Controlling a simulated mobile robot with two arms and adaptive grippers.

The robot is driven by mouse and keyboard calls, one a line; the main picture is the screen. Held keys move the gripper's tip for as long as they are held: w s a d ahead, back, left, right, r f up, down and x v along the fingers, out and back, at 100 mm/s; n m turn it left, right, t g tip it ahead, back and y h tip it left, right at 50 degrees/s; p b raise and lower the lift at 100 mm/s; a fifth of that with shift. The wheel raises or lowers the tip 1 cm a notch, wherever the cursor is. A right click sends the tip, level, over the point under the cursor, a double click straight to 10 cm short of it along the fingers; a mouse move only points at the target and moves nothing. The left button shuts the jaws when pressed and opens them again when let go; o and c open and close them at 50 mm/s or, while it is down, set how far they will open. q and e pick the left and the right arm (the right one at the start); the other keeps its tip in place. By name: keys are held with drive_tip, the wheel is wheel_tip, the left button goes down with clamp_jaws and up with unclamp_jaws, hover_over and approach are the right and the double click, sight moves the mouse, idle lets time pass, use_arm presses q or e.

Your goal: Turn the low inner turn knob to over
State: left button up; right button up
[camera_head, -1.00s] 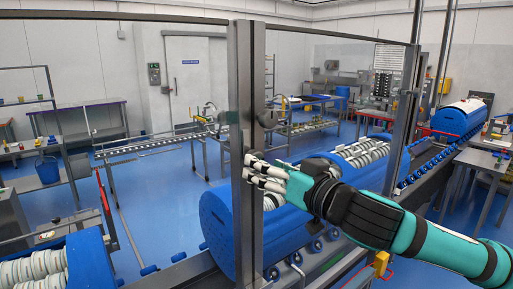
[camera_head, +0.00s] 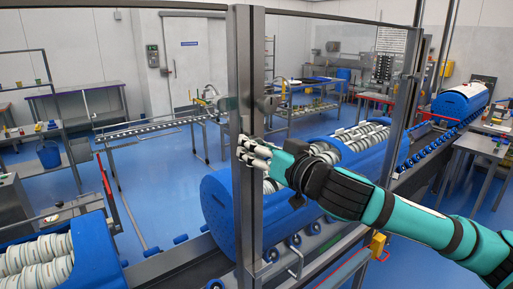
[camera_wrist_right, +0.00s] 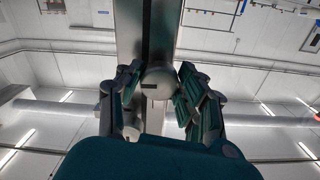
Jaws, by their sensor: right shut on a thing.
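A round pale grey turn knob (camera_wrist_right: 158,84) with a short dark slot mark shows in the right wrist view, in front of a grey metal post. My right gripper (camera_wrist_right: 156,92) has a finger on each side of this knob and is shut on it. In the head view my right gripper (camera_head: 246,151) is at the grey post (camera_head: 245,60), and its fingers hide the knob there. My left gripper is not in view.
A clear panel in a metal frame runs right from the post to a second post (camera_head: 403,100). Behind it a blue tub carrier (camera_head: 225,215) with white discs lies on a roller line. Another blue carrier (camera_head: 95,245) is at the lower left. Blue floor (camera_head: 160,205) is open between.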

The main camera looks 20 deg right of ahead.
drive_tip(key=shift+c, duration=0.5)
drive_tip(key=shift+n, duration=0.4)
drive_tip(key=n+p, duration=0.1)
drive_tip(key=n, duration=0.2)
drive_tip(key=shift+n, duration=0.4)
drive_tip(key=n+p, duration=0.2)
drive_tip(key=n, duration=0.2)
drive_tip(key=shift+d+r+n, duration=0.1)
drive_tip(key=shift+n, duration=0.2)
drive_tip(key=n+p, duration=0.2)
drive_tip(key=n, duration=0.2)
drive_tip(key=shift+n+p, duration=0.7)
drive_tip(key=shift+n, duration=1.3)
